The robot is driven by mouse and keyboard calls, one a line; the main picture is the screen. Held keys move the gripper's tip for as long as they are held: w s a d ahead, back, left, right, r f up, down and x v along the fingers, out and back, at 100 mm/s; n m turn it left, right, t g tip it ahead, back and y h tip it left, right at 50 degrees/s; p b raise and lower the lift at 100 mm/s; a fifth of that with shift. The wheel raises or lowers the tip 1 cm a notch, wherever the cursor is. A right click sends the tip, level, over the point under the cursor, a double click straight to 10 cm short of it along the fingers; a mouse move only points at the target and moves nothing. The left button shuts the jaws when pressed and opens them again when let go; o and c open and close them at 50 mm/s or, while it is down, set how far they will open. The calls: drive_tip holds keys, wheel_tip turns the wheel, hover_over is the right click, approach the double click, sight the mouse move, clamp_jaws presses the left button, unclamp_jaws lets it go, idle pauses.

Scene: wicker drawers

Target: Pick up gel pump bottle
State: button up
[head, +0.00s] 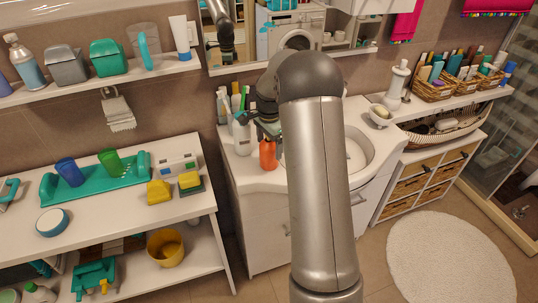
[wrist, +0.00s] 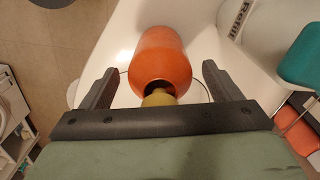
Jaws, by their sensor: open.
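An orange bottle (head: 268,155), which I take to be the gel pump bottle, stands on the white washbasin counter left of the basin. In the wrist view the orange bottle (wrist: 160,55) lies between my two fingers, with a gap on each side. A yellowish part shows at its dark-rimmed top, partly hidden by my gripper's palm. My gripper (wrist: 161,70) is open and empty, with its fingers beside the bottle. In the head view my gripper (head: 266,132) is just above the bottle, and my arm hides part of the basin.
A white holder (head: 242,138) with toothbrushes stands close left of the bottle. In the wrist view a white lettered container (wrist: 242,18) and a teal item (wrist: 302,55) are near the right finger. A white pump dispenser (head: 397,82) stands beyond the basin (head: 357,155).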

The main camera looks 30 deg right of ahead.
drive_tip(key=c, duration=1.6)
